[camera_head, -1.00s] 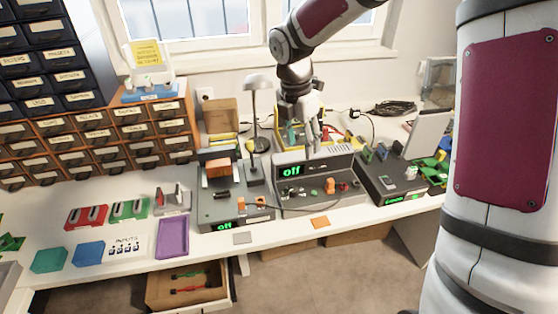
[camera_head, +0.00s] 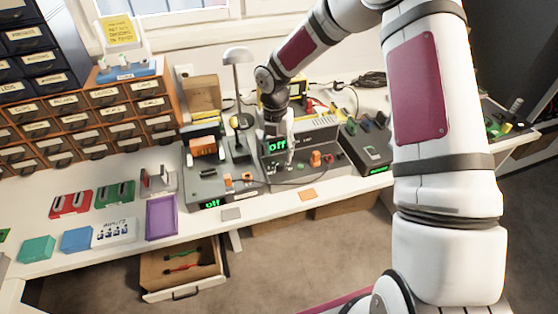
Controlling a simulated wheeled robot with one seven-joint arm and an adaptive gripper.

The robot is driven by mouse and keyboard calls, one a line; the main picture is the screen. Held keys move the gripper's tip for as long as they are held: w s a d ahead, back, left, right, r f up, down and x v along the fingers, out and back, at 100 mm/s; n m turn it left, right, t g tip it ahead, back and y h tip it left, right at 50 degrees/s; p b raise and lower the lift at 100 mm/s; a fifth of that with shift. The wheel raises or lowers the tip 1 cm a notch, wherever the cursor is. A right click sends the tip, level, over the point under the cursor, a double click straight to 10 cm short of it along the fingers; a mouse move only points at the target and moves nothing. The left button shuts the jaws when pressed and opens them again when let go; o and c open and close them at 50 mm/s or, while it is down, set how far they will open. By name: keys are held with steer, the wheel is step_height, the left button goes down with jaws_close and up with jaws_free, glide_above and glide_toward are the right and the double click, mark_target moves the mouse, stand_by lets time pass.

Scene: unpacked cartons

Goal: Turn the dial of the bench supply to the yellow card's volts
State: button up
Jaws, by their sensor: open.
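A yellow card (camera_head: 119,33) with printed lines too small to read stands on top of the drawer cabinet at the upper left. A grey bench unit (camera_head: 318,136) with a green display reading "off" stands mid-bench. It has an orange dial (camera_head: 316,158) and small knobs on its front. My gripper (camera_head: 290,155) points down in front of this unit's panel, left of the orange dial. It is open, with no object seen in it. Its fingers are small here, and I cannot tell whether they touch a knob.
Another unit (camera_head: 207,188) to the left also reads "off"; a third (camera_head: 366,150) stands to the right. A purple tray (camera_head: 162,217) lies at the front left. A drawer (camera_head: 182,268) below the bench is open.

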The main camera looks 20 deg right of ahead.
mark_target(279, 163)
steer(key=shift+s+f, duration=0.1)
steer(key=shift+f, duration=2.15)
steer(key=shift+d, duration=0.1)
jaws_close()
